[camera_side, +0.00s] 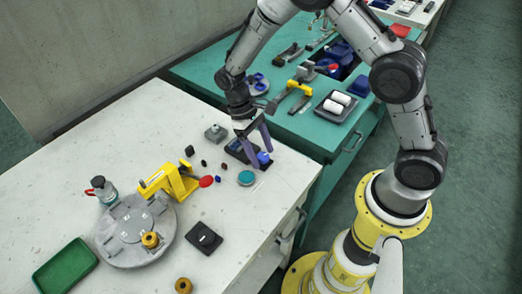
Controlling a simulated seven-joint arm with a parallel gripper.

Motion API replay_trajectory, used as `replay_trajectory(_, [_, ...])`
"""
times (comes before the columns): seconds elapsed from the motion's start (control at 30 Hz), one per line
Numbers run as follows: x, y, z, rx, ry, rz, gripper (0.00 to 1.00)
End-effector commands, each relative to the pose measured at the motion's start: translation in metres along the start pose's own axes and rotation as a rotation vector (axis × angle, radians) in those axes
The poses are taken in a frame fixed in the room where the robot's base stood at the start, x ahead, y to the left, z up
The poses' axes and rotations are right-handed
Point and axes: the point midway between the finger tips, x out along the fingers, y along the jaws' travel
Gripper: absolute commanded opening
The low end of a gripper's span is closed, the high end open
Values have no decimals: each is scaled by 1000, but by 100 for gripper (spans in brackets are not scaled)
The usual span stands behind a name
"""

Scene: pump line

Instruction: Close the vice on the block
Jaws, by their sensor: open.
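My gripper (262,159) points down over the right part of the white bench, its two long grey-purple fingers spread apart. I cannot tell whether this fixture is the vice.
A teal round piece (246,178) lies just below my gripper. A grey block (215,132) and several small parts lie to its left. A cluttered teal bench (310,130) adjoins behind.

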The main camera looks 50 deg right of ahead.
Motion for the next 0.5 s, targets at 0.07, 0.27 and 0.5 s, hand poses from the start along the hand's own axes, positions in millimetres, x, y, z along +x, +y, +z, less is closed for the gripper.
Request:
replay_trajectory(0.07, [0,0,0,0,0,0,71])
replay_trajectory(0.27, [-17,0,-1,0,5,0,71])
replay_trajectory(0.5, [-67,0,-1,0,7,-1,71])
